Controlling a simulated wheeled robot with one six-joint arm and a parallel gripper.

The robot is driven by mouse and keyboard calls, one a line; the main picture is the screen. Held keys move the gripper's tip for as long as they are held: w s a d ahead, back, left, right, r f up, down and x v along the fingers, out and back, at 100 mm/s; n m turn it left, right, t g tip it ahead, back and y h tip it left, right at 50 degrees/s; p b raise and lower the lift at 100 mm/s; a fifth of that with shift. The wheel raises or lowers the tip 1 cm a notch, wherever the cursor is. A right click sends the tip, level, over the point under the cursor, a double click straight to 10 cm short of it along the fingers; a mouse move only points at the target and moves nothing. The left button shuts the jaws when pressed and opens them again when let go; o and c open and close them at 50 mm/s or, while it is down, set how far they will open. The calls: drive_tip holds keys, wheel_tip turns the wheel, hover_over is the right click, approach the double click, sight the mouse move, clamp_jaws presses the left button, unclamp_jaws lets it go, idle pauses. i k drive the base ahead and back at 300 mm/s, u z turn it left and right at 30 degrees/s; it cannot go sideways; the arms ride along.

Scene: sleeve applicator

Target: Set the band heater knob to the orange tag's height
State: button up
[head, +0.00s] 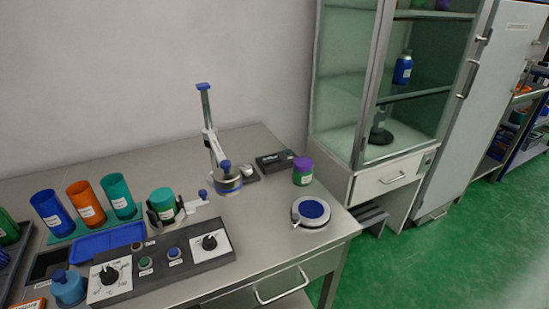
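A grey control panel (160,266) lies at the front of the steel bench. A black knob on a white dial plate (108,275) is at its left end, with a °C mark on the plate. A second black knob on a white plate (210,242) is at its right end. The labels are too small to read, so I cannot tell which is the band heater knob. No orange tag can be made out for certain. An orange cup (85,203) with a white label stands at the back left. My gripper is not in view.
Blue (52,212) and teal (118,196) cups flank the orange one. A stand with an upright column (209,118), a purple-lidded jar (303,170) and a round blue-topped device (311,210) stand farther right.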

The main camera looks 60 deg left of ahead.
sight(247, 170)
drive_tip(key=u, duration=0.15)
drive_tip(key=i, duration=0.7)
drive_tip(key=u, duration=1.15)
drive_tip(key=i, duration=0.7)
drive_tip(key=u, duration=0.85)
